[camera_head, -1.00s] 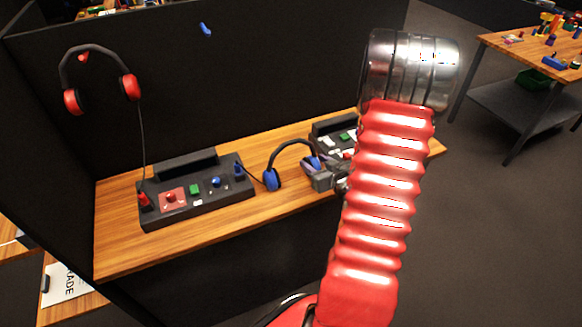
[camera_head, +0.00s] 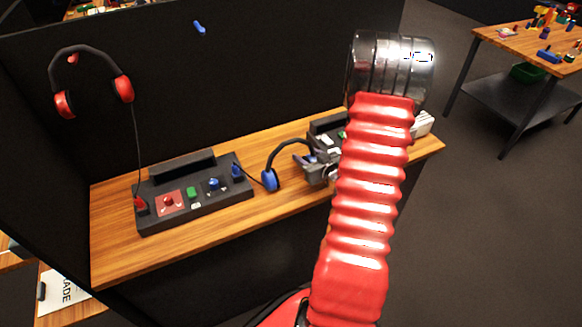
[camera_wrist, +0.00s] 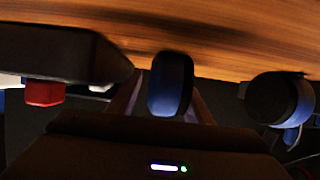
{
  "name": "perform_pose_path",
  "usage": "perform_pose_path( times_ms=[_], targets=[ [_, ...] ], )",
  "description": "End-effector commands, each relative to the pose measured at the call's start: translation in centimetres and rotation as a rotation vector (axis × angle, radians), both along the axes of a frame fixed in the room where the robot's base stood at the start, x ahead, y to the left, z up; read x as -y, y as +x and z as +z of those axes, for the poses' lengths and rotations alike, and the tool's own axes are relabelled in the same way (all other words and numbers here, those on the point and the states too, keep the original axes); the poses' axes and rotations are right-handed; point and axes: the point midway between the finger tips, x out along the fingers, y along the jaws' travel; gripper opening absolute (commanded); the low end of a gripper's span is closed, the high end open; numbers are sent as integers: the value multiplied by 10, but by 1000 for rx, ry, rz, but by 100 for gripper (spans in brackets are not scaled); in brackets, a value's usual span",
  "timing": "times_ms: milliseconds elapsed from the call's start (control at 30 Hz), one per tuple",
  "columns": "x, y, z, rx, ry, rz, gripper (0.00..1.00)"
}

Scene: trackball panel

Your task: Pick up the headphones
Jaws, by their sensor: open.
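The blue headphones, with a black band (camera_head: 288,143), stand on the wooden desk at the right of the left control panel. Their left ear cup (camera_head: 270,181) shows clearly; the right cup is mostly hidden behind my gripper (camera_head: 308,164). In the wrist view one blue ear cup (camera_wrist: 171,84) sits between the open fingers of my gripper (camera_wrist: 165,100); I cannot tell whether they touch it. The other cup (camera_wrist: 280,99) is at the right of that view. A red pair of headphones (camera_head: 123,89) hangs on the black wall at upper left.
The left control panel (camera_head: 235,204) and a second control panel (camera_head: 328,124), partly hidden by my arm, stand on the desk (camera_head: 112,240). A black partition (camera_head: 260,70) rises behind. A second table (camera_head: 505,47) stands far right across open floor.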

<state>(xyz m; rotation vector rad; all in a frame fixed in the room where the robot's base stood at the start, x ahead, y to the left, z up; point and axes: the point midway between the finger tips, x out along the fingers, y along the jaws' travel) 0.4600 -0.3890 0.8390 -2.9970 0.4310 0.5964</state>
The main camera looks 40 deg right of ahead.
Motion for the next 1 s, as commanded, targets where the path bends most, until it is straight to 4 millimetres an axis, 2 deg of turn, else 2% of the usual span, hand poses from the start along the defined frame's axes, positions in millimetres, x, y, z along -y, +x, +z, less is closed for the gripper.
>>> perform_pose_path(
  times_ms=[167,800,1000],
  targets=[
    [0,0,0,0,0,1,45],
    [-1,0,0,0,-1,1,0],
    [-1,1,0,1,-1,1,0]
  ],
)
